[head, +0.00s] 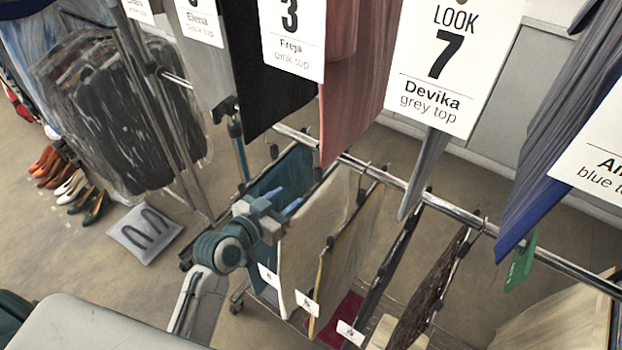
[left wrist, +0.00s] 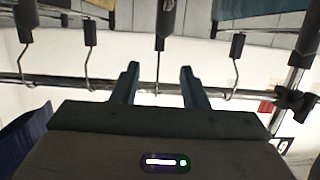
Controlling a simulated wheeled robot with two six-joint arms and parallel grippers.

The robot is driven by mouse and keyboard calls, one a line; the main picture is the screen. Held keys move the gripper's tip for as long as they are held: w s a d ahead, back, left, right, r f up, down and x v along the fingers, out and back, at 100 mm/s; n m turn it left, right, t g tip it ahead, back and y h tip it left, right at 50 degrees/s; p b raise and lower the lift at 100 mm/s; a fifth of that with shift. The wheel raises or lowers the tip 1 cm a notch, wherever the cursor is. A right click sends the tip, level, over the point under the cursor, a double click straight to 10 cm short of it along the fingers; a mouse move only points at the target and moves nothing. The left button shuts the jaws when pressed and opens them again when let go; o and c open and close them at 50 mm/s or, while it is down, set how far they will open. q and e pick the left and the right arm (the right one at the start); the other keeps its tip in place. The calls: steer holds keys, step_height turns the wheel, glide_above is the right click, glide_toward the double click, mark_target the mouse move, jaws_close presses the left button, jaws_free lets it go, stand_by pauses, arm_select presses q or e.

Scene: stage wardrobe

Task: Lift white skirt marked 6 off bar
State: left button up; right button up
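A white skirt (head: 308,235) hangs from the lower bar (head: 400,184) in the head view, beside a cream skirt (head: 345,255). White tags (head: 307,303) hang at the skirts' lower edges; their numbers are too small to read surely. My left gripper (head: 283,201) is in front of the white skirt's upper left part, its blue fingertips apart. In the left wrist view the two fingers (left wrist: 159,84) are open and point at the bar (left wrist: 60,80). A hanger hook (left wrist: 158,62) shows between them; whether it lies inside the grasp is unclear. My right gripper is not in view.
A teal garment (head: 268,178) hangs left of the white skirt; dark patterned garments (head: 428,285) hang to its right. Large look cards (head: 450,60) and tops hang above.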

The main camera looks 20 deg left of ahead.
mark_target(316, 176)
arm_select(q)
steer(key=shift+b+x, duration=0.3)
steer(key=shift+x, duration=0.85)
steer(key=b+x, duration=0.1)
steer(key=x, duration=0.3)
steer(key=shift+w+f, duration=0.15)
steer(key=shift+w, duration=0.05)
steer(key=b+x, duration=0.1)
steer(key=x, duration=0.4)
steer(key=shift+w+d+b, duration=0.1)
steer(key=shift+w+b, duration=0.2)
steer(key=shift+b, duration=0.05)
steer(key=shift+w+d+f, duration=0.1)
steer(key=shift+w+d, duration=0.05)
steer(key=shift+w, duration=0.35)
steer(key=shift+w+d, duration=0.1)
steer(key=shift+w, duration=0.2)
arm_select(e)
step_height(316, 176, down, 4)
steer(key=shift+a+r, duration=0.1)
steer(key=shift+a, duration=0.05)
arm_select(q)
jaws_close()
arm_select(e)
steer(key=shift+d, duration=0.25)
arm_select(q)
steer(key=shift+r, duration=0.2)
